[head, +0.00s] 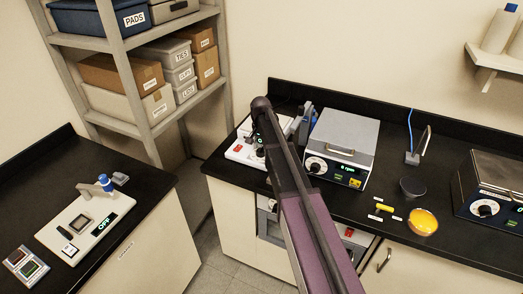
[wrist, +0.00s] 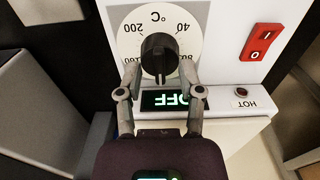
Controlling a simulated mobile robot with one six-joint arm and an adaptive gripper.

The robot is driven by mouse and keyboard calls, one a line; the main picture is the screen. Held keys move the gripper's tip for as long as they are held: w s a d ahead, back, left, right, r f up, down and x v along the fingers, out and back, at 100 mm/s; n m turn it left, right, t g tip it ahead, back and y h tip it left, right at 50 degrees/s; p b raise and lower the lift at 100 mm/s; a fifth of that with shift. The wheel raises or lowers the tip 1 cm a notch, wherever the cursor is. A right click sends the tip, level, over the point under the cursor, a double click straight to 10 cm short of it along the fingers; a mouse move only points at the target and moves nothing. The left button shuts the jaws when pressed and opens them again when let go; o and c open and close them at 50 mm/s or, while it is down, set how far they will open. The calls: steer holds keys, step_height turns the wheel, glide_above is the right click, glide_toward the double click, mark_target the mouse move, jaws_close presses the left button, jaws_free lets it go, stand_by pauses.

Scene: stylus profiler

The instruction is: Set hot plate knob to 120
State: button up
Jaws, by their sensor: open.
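The hot plate (head: 240,153) is a white unit on the back counter in the head view, partly hidden by my arm. In the wrist view its black knob (wrist: 158,55) sits on a round white °C dial (wrist: 129,40) whose numbers appear upside down. Labels 40, 80 and 200 are readable; others are partly covered. I cannot tell the knob's exact setting. My gripper (wrist: 158,68) is open, with one fingertip on each side of the knob's lower part; contact is unclear. The display (wrist: 172,100) reads OFF, upside down. My gripper is hidden in the head view.
The hot plate's panel has a red rocker switch (wrist: 262,42) and a red HOT lamp (wrist: 242,92). A grey-topped instrument showing rpm (head: 340,145) stands right of the hot plate. A dark bowl (head: 412,187) and an orange-filled dish (head: 422,222) lie further right.

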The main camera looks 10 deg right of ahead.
mark_target(261, 148)
steer(key=shift+r+p, duration=3.95)
steer(key=shift+r, duration=0.1)
